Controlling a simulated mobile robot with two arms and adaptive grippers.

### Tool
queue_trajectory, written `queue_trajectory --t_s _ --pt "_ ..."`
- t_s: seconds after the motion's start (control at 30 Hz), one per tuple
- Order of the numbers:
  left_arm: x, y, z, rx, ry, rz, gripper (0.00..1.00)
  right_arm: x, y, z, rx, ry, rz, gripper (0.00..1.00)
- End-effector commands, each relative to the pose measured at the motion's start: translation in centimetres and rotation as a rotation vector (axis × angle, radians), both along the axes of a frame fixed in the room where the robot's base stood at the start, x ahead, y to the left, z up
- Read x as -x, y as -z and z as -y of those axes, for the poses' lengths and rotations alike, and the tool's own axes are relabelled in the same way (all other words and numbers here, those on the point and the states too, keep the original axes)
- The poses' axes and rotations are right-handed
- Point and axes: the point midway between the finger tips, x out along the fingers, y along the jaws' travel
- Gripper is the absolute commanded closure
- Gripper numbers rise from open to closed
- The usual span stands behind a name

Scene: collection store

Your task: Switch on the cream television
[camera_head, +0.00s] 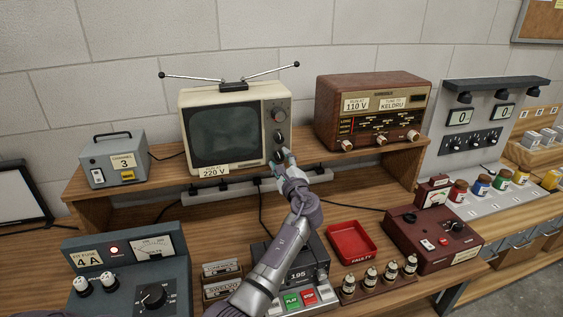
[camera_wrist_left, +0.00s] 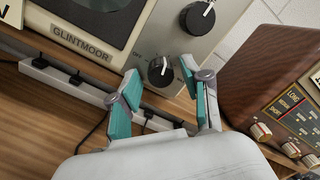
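The cream television (camera_head: 187,108) stands on the raised wooden shelf with its screen (camera_head: 223,135) dark. A "220 V" label sits at its lower front edge. Dark knobs run down the right of its front, among them an upper knob (camera_head: 278,114). My left gripper (camera_head: 284,160) is at the panel's lower right corner. In the left wrist view its teal fingers (camera_wrist_left: 161,82) are apart, with the lower knob (camera_wrist_left: 160,70) showing between their tips. Contact with the knob cannot be told. An upper knob (camera_wrist_left: 197,18) shows above. My right gripper is not in view.
A brown radio (camera_head: 368,112) stands right of the television, and a grey box (camera_head: 112,163) marked 3 stands left. A power strip (camera_head: 222,189) lies below the television. The bench below holds a red tray (camera_head: 351,243), a maroon device (camera_head: 432,238) and a blue-grey meter unit (camera_head: 125,280).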

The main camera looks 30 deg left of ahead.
Motion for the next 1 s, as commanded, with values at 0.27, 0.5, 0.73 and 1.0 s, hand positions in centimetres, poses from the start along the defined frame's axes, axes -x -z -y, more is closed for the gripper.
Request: queue_trajectory --t_s 0.27,0.5,0.73,1.0 --pt "0.0 0.0 0.1 0.001 0.0 0.001 0.47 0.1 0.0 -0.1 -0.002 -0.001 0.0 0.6" --pt "1.6 0.3 2.1 0.001 0.002 0.0 0.47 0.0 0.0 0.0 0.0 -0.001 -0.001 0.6" --pt "4.7 0.7 5.9 0.003 0.003 0.0 0.47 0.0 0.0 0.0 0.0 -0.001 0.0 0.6" --pt "7.2 0.9 8.8 0.001 0.0 -0.001 0.47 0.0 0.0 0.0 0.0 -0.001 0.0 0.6"
